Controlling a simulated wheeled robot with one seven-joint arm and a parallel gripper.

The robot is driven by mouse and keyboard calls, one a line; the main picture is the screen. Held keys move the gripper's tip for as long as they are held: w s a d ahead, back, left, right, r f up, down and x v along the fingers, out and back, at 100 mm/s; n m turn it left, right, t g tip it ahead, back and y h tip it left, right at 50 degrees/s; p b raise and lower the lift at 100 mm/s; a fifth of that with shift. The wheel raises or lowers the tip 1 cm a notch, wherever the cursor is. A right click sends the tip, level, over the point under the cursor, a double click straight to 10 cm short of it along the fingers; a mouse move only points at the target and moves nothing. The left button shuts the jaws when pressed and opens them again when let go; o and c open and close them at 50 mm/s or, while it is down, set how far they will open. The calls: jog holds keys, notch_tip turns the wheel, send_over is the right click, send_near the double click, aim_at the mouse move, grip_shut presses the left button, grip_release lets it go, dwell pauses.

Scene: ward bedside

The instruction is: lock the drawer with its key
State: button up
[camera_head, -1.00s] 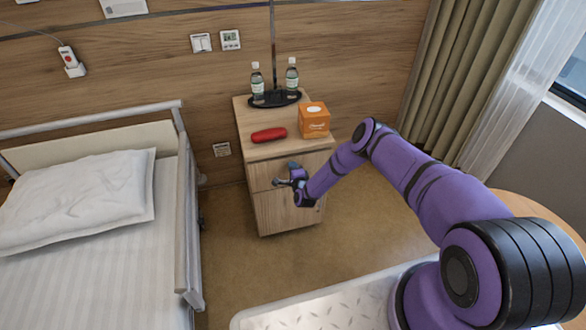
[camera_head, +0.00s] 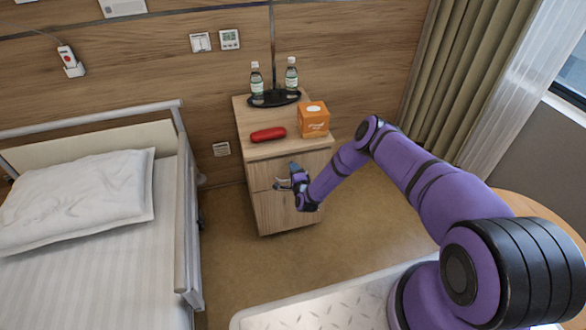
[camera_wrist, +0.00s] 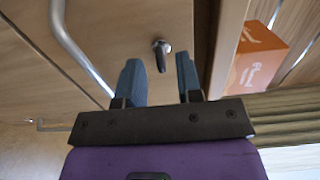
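The wooden bedside cabinet has a drawer (camera_head: 262,176) below its top; the drawer front also shows in the wrist view (camera_wrist: 110,25). A silver lock (camera_wrist: 157,44) sits in the drawer front, with a small dark key (camera_wrist: 161,62) standing out of it. My gripper (camera_head: 293,169) is at the cabinet front. In the wrist view my gripper (camera_wrist: 158,66) is open, its two blue-grey fingers on either side of the key's line, apart from it. In the head view the lock and key are too small or hidden to make out. The drawer looks closed.
A curved metal handle (camera_wrist: 78,48) lies beside the lock. On the cabinet top are a red case (camera_head: 268,135), an orange tissue box (camera_head: 313,120) and two bottles on a black tray (camera_head: 275,100). A bed (camera_head: 90,240) stands left; floor between is clear.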

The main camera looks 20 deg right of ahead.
jog(key=s, duration=0.8)
jog(key=shift+s, duration=0.2)
